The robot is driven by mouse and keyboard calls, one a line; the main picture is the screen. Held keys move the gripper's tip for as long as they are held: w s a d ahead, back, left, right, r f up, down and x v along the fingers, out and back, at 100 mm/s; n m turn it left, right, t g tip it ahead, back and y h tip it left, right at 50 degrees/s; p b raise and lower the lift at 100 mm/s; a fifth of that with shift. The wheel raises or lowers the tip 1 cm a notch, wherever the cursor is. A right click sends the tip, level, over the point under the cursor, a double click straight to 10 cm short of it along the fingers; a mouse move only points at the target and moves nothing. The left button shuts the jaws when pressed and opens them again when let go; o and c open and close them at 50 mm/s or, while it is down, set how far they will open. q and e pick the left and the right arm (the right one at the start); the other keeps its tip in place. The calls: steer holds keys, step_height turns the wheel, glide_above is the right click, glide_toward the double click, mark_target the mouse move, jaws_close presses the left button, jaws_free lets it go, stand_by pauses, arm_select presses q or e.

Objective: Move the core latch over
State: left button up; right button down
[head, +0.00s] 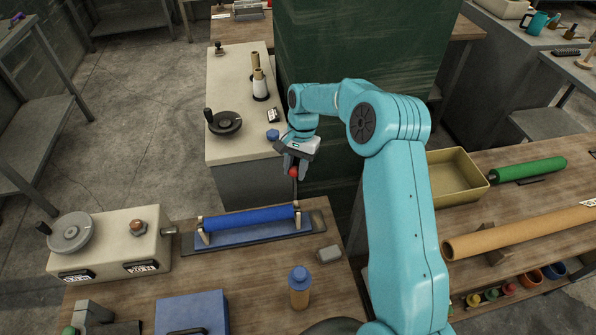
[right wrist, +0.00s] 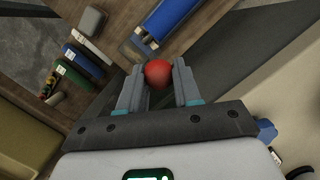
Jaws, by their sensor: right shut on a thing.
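The core latch appears to be a thin upright lever with a red ball knob (head: 293,172), at the right end of the blue roll (head: 248,217). The blue roll lies in a cradle on a dark blue base plate on the wooden bench. My right gripper (head: 294,168) points down and is shut on the red knob. In the right wrist view the red knob (right wrist: 158,73) sits between the fingertips, and the blue roll (right wrist: 168,22) lies just beyond it. The lever's foot is partly hard to make out. My left gripper is not in view.
A beige box with a handwheel (head: 70,232) stands left of the roll. A beige cabinet (head: 235,150) and dark green panel (head: 365,45) stand behind.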

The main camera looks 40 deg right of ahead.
steer(key=w, duration=0.1)
steer(key=w+d+f, duration=0.1)
steer(key=w+d+p, duration=0.1)
steer(key=w, duration=0.1)
steer(key=shift+f, duration=0.2)
stand_by(0.6)
